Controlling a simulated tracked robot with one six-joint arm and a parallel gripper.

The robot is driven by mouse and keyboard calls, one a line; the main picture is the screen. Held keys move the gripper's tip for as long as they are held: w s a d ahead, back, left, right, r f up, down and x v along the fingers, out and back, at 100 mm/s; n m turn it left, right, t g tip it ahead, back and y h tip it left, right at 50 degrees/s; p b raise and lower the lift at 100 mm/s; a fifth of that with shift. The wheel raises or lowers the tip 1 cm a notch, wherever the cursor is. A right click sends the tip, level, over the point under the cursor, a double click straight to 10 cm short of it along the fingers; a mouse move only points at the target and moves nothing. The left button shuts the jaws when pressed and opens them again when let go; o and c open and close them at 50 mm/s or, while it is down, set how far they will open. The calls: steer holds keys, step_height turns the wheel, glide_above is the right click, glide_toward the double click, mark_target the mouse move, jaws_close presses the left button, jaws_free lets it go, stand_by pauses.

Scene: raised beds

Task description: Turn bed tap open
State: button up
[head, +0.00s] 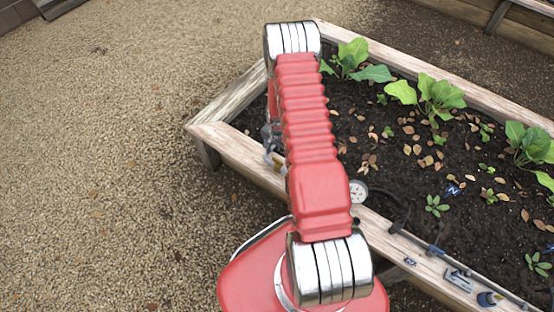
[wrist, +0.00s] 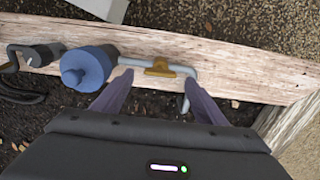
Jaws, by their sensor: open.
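In the wrist view, my gripper (wrist: 158,80) is open, its two dark purple fingers reaching toward the wooden rail of the raised bed. A bent grey pipe (wrist: 185,70) lies along the rail with a small brass piece (wrist: 160,67) on it, between and just beyond the fingertips. The brass piece looks like the tap's handle, but I cannot tell for sure. A blue round fitting (wrist: 88,66) sits left of the left finger at the pipe's end. I cannot tell whether the fingers touch anything. In the head view, my red arm hides the gripper and most of this spot.
The raised bed (head: 240,148) holds dark soil, leafy plants (head: 440,97) and scattered leaves. A round gauge (head: 357,191) sits by its near rail, with black hose (head: 402,215) and small fittings (head: 487,298) further right. Gravel ground (head: 100,150) is open on the left.

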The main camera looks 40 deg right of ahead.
mark_target(277, 164)
steer(key=shift+f, duration=1.8)
steer(key=shift+c, duration=0.6)
steer(key=c, duration=0.9)
steer(key=shift+a, duration=0.3)
steer(key=shift+d, duration=0.3)
